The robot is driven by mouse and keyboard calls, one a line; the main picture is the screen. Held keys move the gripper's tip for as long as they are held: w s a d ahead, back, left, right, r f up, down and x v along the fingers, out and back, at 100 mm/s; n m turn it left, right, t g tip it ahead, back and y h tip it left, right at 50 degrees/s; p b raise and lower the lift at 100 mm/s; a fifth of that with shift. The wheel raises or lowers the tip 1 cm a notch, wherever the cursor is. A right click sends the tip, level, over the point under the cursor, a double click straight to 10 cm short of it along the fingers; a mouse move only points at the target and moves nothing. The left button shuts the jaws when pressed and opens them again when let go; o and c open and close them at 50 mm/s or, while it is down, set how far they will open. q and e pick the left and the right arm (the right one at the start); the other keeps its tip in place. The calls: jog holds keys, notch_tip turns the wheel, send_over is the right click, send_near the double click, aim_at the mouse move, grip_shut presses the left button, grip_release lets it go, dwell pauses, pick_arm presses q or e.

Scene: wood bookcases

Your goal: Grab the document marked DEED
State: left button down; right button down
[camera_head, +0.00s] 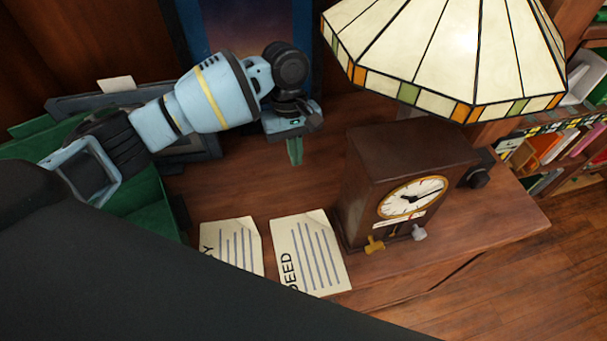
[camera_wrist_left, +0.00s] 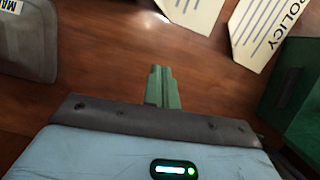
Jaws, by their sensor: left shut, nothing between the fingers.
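The DEED document (camera_head: 310,255) is a cream page with dark lines and a curled corner, flat on the wooden desk left of the clock. Its lower left part is cut off by a dark shape. In the left wrist view a page with its lettering out of frame (camera_wrist_left: 197,12) lies at the top edge, probably the same document. A second page (camera_head: 232,243) lies to its left; it reads POLICY in the left wrist view (camera_wrist_left: 262,30). My left gripper (camera_head: 295,152) is shut and empty, its green fingers pointing down above the desk, behind the pages. My right gripper is not visible.
A brown clock (camera_head: 370,190) with keys on its front stands right of the DEED page. A stained-glass lamp (camera_head: 450,60) hangs over it. A green container (camera_head: 150,205) is at the left. A grey object (camera_wrist_left: 25,40) shows in the wrist view. Bare desk lies below my gripper.

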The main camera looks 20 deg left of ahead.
aim_at(307, 211)
pick_arm(q)
jog(key=b+x, duration=0.1)
jog(key=x, duration=0.8)
jog(key=shift+f, duration=0.1)
jog(key=shift+s+d+p, duration=0.35)
jog(key=shift+s+d, duration=0.55)
jog(key=shift+s, duration=0.15)
jog(key=shift+s+d+f, duration=0.1)
jog(key=shift+s+d, duration=0.25)
jog(key=shift+s, duration=0.15)
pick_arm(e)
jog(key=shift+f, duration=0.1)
